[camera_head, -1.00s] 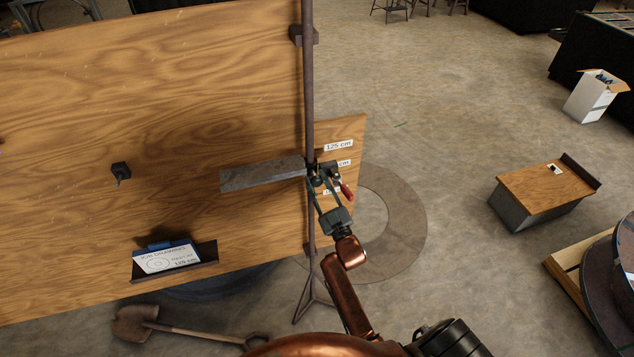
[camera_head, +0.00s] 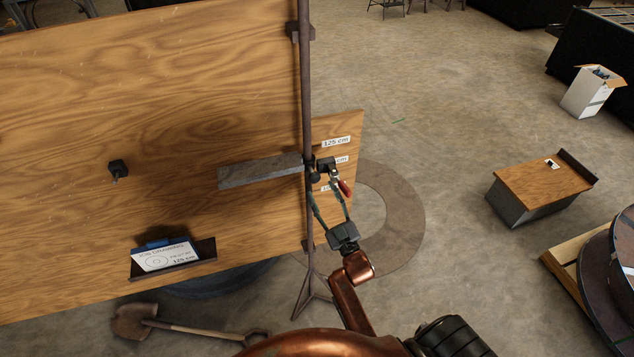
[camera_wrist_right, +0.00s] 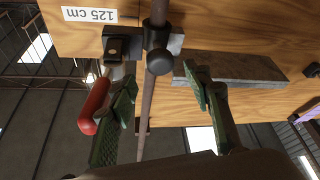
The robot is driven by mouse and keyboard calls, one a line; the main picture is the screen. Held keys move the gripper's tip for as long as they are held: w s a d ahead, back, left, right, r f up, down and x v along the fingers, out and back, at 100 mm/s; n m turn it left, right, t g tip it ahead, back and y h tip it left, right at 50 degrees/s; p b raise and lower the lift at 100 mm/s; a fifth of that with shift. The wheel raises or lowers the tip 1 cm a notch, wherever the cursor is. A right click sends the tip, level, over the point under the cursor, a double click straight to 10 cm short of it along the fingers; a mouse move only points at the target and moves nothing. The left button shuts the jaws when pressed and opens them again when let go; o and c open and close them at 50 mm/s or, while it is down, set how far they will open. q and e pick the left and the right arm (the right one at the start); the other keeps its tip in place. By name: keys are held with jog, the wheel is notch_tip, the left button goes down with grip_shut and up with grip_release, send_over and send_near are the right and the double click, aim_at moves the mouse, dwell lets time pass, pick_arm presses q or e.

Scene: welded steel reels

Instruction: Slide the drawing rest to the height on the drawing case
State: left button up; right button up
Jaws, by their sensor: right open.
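The drawing rest (camera_head: 262,171), a grey ledge, is on the upright dark pole (camera_head: 306,90) in front of the wooden drawing case (camera_head: 190,80). Its clamp (camera_head: 325,165) has a red-handled lever (camera_head: 345,187), seen also in the wrist view as a red handle (camera_wrist_right: 95,106). A 125 cm label (camera_head: 336,142) is the top one of several on the side board; in the wrist view, the 125 cm label (camera_wrist_right: 90,15) appears upside down near the clamp. My right gripper (camera_head: 330,191) is open below the clamp, its fingers apart with nothing between them. My left gripper is out of view.
A card (camera_head: 166,257) on a small holder mentions 125 cm. A shovel (camera_head: 190,328) lies on the floor at lower left. A wood-topped box (camera_head: 542,184) and a reel (camera_head: 600,275) stand at right. Floor between is open.

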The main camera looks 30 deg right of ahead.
jog(key=v, duration=0.5)
jog(key=shift+s, duration=0.35)
jog(key=shift+f, duration=0.1)
